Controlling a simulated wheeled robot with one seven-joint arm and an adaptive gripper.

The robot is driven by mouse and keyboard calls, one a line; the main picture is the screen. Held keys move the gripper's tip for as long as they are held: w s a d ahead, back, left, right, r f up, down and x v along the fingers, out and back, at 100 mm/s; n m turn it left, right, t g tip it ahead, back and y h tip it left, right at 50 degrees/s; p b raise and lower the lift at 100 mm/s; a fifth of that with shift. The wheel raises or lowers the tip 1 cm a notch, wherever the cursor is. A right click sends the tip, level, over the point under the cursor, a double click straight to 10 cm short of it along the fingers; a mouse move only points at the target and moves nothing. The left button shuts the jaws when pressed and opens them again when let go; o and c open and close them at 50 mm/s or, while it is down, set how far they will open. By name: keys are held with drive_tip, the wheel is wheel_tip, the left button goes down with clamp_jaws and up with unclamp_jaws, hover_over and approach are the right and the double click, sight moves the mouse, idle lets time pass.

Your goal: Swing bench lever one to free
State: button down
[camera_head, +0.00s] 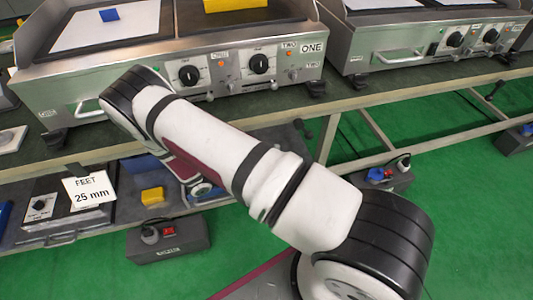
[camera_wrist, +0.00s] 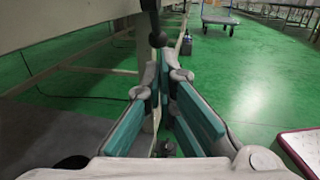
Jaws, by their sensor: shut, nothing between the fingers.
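A dark lever with a rounded black end (camera_wrist: 157,38) hangs down at the top centre of the wrist view, just beyond my fingertips. It looks like a bench lever, but no number shows on it. My gripper (camera_wrist: 168,76) has its teal-padded fingers drawn together at the tips, with nothing between them. Whether a finger touches the lever is unclear. In the head view my arm covers the bench front, and my gripper cannot be made out. Another small black lever (camera_head: 495,90) shows on the bench frame at the far right.
The lower shelf holds a sign reading FEET 25 mm (camera_head: 88,188) and a yellow block (camera_head: 152,196). A grey box (camera_head: 168,242) stands below. Green floor is open at right.

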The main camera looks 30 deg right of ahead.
sight(308, 136)
drive_tip(key=d+b, duration=0.2)
drive_tip(key=d, duration=0.7)
drive_tip(key=shift+s+d, duration=0.35)
drive_tip(key=shift+s, duration=0.1)
drive_tip(key=shift+s+d+f+h+b, duration=0.15)
drive_tip(key=shift+d+h+b, duration=0.3)
drive_tip(key=shift+h+b, duration=0.45)
drive_tip(key=shift+d+n+h+b, duration=0.2)
drive_tip(key=shift+n+h+b, duration=0.1)
drive_tip(key=shift+h+b, duration=0.1)
drive_tip(key=shift+s+d+h, duration=0.1)
drive_tip(key=shift+d+h, duration=0.15)
drive_tip(key=shift+h, duration=0.15)
drive_tip(key=shift+s+d+r, duration=0.15)
drive_tip(key=shift+d+r, duration=0.2)
drive_tip(key=shift+r, duration=0.2)
drive_tip(key=shift+f, duration=0.1)
